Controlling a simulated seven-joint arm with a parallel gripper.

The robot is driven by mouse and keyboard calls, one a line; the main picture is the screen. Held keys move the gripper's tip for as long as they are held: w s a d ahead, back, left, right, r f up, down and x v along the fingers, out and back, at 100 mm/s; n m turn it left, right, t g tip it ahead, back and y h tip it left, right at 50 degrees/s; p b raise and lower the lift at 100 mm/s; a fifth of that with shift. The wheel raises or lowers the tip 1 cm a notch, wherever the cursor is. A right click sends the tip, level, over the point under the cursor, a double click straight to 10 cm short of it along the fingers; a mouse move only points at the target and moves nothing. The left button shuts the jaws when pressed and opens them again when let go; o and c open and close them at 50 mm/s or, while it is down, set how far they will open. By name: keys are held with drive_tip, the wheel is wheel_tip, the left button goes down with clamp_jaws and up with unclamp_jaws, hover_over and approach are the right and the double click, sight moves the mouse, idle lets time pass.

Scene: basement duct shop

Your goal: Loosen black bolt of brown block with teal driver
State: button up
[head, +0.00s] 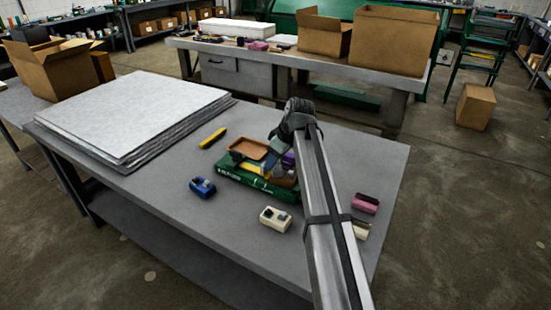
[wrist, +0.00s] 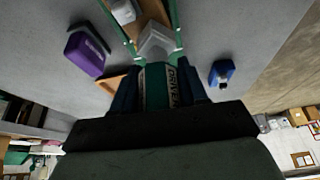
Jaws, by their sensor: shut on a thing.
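My gripper (wrist: 158,88) is shut on the teal driver (wrist: 157,82), whose side carries a label reading "DRIVER". A pale, clear-looking part (wrist: 157,42) shows just beyond it. In the head view my gripper (head: 274,157) is over the green case (head: 259,185) near the table's middle, and my arm hides much of that spot. A brown block (head: 286,179) shows at the case's right end, partly behind my arm. I cannot make out its black bolt, nor whether the driver touches anything.
An orange-brown tray (head: 247,148) sits by my gripper, with a purple block (wrist: 87,52) near. A blue block (head: 203,187), cream block (head: 274,219) and pink block (head: 365,203) stand around. A yellow tool (head: 213,138) and stacked sheets (head: 130,112) lie left. The front-left table is clear.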

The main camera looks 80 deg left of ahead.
drive_tip(key=shift+n, duration=0.3)
drive_tip(key=shift+d+n+g+h, duration=0.1)
drive_tip(key=shift+n+g+h, duration=0.45)
drive_tip(key=shift+n, duration=0.95)
drive_tip(key=n+h, duration=0.1)
drive_tip(key=n, duration=0.2)
drive_tip(key=shift+d+n, duration=0.1)
drive_tip(key=shift+n, duration=0.2)
drive_tip(key=shift+d+n+g+h, duration=0.1)
drive_tip(key=shift+n+g+h, duration=0.15)
drive_tip(key=shift+n+h, duration=1.05)
drive_tip(key=shift+n+y, duration=0.4)
drive_tip(key=shift+y, duration=0.05)
